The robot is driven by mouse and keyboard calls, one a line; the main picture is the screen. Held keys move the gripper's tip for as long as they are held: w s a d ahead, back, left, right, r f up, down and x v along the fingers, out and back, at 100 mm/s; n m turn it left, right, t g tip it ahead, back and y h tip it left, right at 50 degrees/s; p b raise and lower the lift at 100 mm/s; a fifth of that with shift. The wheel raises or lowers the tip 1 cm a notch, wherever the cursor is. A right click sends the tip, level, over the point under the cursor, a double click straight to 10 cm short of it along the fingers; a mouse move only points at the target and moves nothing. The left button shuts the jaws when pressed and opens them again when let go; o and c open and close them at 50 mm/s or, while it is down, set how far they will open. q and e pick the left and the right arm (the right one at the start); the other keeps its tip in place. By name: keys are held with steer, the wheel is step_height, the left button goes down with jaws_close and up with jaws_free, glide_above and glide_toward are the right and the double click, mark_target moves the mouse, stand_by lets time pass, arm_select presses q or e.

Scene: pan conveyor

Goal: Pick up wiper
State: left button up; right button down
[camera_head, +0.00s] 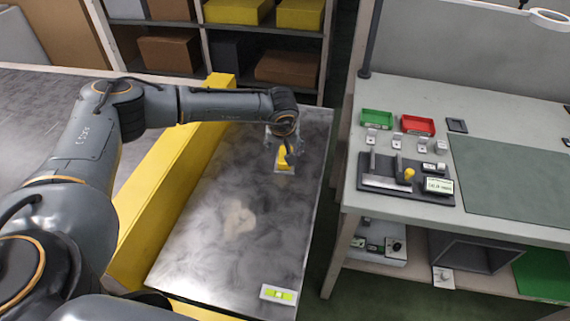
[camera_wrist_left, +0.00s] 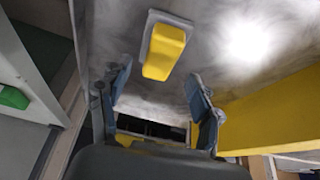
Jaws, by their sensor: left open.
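The wiper (camera_head: 284,163) has a yellow grip block on a pale flat base and sits on the grey metal surface (camera_head: 200,235), toward its far end. It also shows in the left wrist view (camera_wrist_left: 165,48), at the top centre. My left gripper (camera_head: 287,148) is just above the wiper in the head view and partly covers it. In the left wrist view my left gripper (camera_wrist_left: 158,82) has its two fingers spread, with nothing between the tips; the wiper appears beyond them. I cannot tell the exact height gap. My right gripper is not in view.
A brownish smear (camera_head: 238,220) lies on the metal surface, with a small green-and-white item (camera_head: 278,294) at its near edge. A yellow barrier (camera_head: 165,180) runs along the left side. A workbench (camera_head: 440,95) with trays and fixtures stands at the right. A shelf with boxes (camera_head: 170,52) stands behind.

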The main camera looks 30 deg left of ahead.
mark_target(285, 153)
arm_select(q)
steer(key=b+x, duration=0.3)
steer(key=x, duration=0.1)
steer(key=shift+s+f, duration=0.1)
steer(key=shift+w+f+b, duration=0.3)
steer(key=shift+f+b, duration=0.1)
steer(key=shift+f, duration=0.05)
steer(key=shift+r, duration=0.15)
steer(key=shift+s, duration=0.1)
steer(key=c, duration=1.3)
